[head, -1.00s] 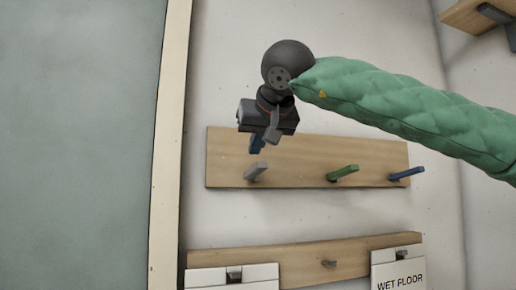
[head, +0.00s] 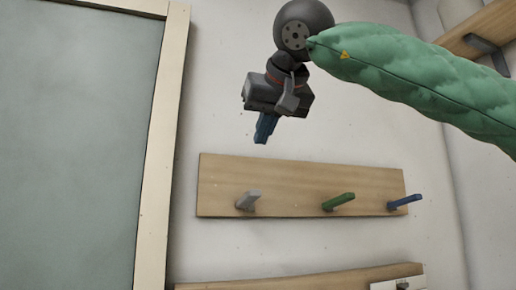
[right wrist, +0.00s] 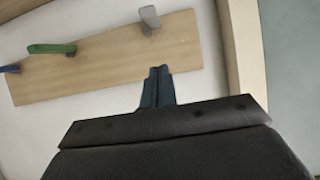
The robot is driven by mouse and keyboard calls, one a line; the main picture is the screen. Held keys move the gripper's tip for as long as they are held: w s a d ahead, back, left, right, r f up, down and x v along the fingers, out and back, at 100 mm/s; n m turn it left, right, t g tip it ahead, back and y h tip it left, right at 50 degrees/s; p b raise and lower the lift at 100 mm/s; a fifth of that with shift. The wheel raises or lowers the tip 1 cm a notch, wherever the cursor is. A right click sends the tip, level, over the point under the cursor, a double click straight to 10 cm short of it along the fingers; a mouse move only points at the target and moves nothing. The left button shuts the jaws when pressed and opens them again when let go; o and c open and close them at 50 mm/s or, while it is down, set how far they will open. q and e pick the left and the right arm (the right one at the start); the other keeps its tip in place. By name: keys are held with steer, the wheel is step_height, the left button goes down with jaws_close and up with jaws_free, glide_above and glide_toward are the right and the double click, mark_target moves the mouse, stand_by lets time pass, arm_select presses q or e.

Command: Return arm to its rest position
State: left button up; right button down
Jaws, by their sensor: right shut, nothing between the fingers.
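My right arm, in a green quilted sleeve (head: 420,75), comes in from the right in the head view. Its right gripper (head: 264,130) points down, with blue fingers shut and empty, in front of the wall above the upper peg board (head: 290,187). In the right wrist view the shut blue fingers (right wrist: 157,85) show just below the board (right wrist: 110,60) and near its grey peg (right wrist: 149,20). My left gripper is in neither view.
The upper board carries a grey peg (head: 247,199), a green peg (head: 338,201) and a blue peg (head: 404,201). A lower board (head: 300,280) shows at the bottom edge. A pale-framed grey-green panel (head: 75,140) fills the left. A wooden shelf (head: 490,28) is at upper right.

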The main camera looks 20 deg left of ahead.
steer(key=shift+s, duration=0.1)
stand_by(0.3)
